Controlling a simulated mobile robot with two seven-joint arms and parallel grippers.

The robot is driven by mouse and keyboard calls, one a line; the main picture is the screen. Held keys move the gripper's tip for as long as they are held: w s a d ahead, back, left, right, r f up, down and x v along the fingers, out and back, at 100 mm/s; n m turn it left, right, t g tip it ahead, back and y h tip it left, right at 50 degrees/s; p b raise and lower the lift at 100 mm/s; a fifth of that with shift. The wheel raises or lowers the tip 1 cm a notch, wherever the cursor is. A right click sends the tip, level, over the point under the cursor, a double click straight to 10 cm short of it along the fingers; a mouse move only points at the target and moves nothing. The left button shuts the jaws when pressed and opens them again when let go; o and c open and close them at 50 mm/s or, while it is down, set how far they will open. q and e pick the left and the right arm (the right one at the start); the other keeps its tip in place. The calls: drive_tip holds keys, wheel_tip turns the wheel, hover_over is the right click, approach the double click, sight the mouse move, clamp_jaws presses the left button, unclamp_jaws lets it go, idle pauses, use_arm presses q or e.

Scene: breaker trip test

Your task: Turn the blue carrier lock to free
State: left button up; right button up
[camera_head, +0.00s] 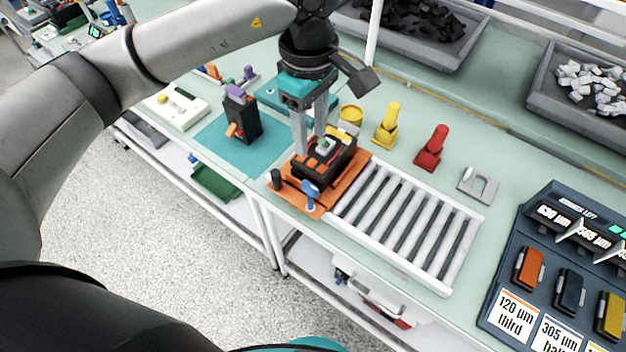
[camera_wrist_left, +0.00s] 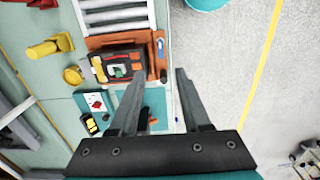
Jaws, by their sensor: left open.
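The blue carrier lock (camera_head: 310,189) stands at the front edge of the orange carrier (camera_head: 287,195); it also shows in the left wrist view (camera_wrist_left: 160,46). A black device (camera_head: 330,160) with a small green part on top sits on the carrier. My left gripper (camera_head: 310,147) points down over the device, behind the blue lock in the head view. Its fingers are apart with nothing between them. In the left wrist view the blue lock lies beyond the gap between the fingertips (camera_wrist_left: 159,74). My right gripper is not in view.
A roller conveyor (camera_head: 405,220) adjoins the carrier on the right. A short black post (camera_head: 276,179) stands on the carrier's left corner. A black block with an orange lever (camera_head: 241,115) stands on a teal mat. Yellow (camera_head: 388,128) and red (camera_head: 433,150) pieces stand behind.

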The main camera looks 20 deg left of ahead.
sight(310, 185)
use_arm(q)
wheel_tip(310, 185, down, 15)
drive_tip(key=shift+a+f+p, duration=0.1)
drive_tip(key=shift+a+p, duration=0.05)
drive_tip(key=shift+p, duration=0.4)
clamp_jaws()
idle(0.5)
